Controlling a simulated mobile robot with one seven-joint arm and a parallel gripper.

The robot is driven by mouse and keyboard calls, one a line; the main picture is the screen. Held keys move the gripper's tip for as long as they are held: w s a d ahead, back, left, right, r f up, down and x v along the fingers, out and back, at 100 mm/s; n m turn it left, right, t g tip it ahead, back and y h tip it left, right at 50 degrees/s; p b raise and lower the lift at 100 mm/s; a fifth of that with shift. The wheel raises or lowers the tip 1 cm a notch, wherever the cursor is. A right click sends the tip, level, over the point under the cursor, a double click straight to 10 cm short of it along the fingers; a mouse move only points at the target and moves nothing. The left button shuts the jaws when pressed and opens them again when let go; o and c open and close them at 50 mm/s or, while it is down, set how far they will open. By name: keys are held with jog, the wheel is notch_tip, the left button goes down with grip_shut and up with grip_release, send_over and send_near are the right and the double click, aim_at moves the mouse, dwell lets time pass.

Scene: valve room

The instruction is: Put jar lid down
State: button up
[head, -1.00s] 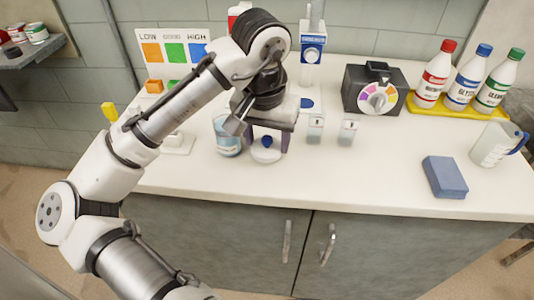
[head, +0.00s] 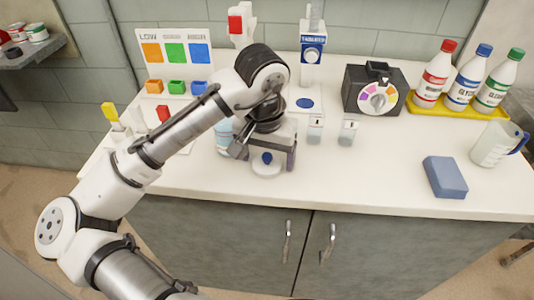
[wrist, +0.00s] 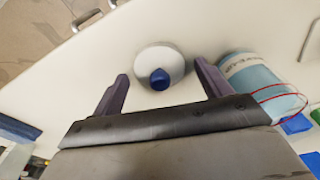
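The jar lid, a white disc (head: 266,170) with a blue knob, appears to lie on the white counter in the head view. It also shows in the wrist view (wrist: 148,62), just beyond the fingertips. My gripper (wrist: 161,72) is open above it, with a dark finger on each side and visible gaps to the lid. The gripper (head: 269,160) hides part of the space behind the lid in the head view. A light-blue jar (wrist: 262,80) with a white label stands right of the lid in the wrist view. In the head view, my arm hides most of this jar (head: 223,133).
Two small clear containers (head: 315,130) stand right of my gripper. A dark dial box (head: 375,92), bottles on a yellow tray (head: 450,113), a blue block (head: 444,177) and a jug (head: 495,145) are farther right. The front counter between lid and block is clear.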

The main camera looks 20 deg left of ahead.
aim_at(264, 169)
jog(key=shift+r, duration=0.1)
notch_tip(264, 169, up, 12)
jog(key=s, duration=0.1)
jog(key=shift+s, duration=0.25)
dwell(0.7)
